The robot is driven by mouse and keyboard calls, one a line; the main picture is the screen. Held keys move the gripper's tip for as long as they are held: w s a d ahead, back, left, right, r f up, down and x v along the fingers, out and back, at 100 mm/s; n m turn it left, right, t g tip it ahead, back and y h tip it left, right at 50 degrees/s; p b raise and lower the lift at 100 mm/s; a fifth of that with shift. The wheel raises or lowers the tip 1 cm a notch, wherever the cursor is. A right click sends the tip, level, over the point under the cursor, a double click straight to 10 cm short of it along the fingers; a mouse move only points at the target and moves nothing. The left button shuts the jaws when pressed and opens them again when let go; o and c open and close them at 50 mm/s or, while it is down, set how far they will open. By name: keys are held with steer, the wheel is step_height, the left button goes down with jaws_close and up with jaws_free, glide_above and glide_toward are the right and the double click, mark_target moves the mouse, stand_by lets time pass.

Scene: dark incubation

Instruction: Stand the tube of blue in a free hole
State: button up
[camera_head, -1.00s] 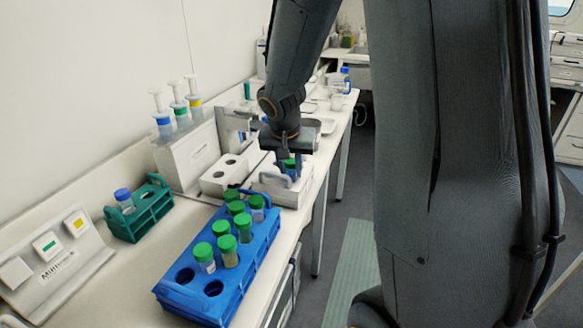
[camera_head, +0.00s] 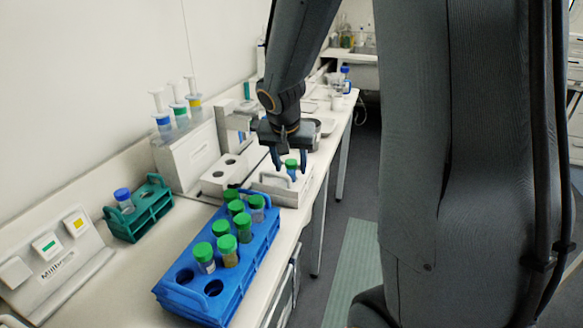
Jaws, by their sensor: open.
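A green-capped tube with blue contents (camera_head: 292,173) stands upright in a white holder with a handle (camera_head: 268,187). My gripper (camera_head: 289,164) is just above and around the tube's cap, fingers pointing down. It is open, with a finger on either side of the cap; whether they touch it I cannot tell. The blue rack (camera_head: 240,290) nearer the front holds several green-capped tubes and has two empty holes at its near end. The lower part of the tube is hidden in the holder.
A green rack (camera_head: 150,215) with a blue-capped tube (camera_head: 124,200) stands left of the blue rack. A white block with holes (camera_head: 222,175) is beside the holder. A labelled white stand (camera_head: 55,265) is at the front left. The bench's right edge lies close to the blue rack.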

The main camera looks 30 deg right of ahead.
steer(key=v, duration=1)
steer(key=shift+r+b, duration=0.25)
steer(key=shift+b, duration=0.2)
